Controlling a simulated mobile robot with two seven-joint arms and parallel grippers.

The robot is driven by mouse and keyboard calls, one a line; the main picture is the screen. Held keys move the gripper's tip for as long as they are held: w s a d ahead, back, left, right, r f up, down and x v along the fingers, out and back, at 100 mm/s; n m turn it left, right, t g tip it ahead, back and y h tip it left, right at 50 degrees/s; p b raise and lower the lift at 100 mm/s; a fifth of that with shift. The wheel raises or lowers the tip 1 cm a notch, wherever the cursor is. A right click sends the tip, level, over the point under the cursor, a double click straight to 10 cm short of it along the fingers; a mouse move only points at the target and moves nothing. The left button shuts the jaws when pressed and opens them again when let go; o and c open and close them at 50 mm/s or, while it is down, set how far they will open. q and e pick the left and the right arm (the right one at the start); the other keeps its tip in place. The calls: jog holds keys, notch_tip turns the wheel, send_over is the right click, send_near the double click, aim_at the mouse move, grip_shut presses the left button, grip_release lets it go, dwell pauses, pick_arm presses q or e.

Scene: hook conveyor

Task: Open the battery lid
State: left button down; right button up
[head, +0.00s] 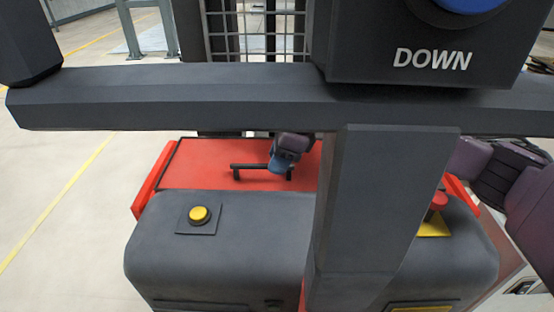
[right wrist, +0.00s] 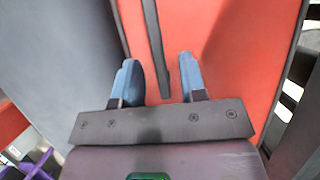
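The red battery lid (head: 205,162) lies flat behind the grey housing of the truck in the head view. A black bar handle (head: 247,167) stands on it on short legs. My right gripper (head: 282,164), with blue fingers, is at the right part of this handle, pointing down. In the right wrist view the fingers of my gripper (right wrist: 160,80) are spread apart. The handle (right wrist: 156,50) runs between their lines over the red lid (right wrist: 215,50), with gaps on both sides. I cannot tell how deep the fingers reach around it. My left gripper is out of view.
A dark post (head: 370,200) and crossbar (head: 180,97) stand in front and hide part of the lid and my right arm. The grey housing (head: 220,255) carries a yellow button (head: 199,215) and a red knob (head: 439,200). Open floor (head: 60,190) lies to the left.

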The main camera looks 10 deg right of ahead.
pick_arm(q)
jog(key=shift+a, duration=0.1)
pick_arm(e)
jog(key=shift+a+f, duration=0.1)
grip_shut()
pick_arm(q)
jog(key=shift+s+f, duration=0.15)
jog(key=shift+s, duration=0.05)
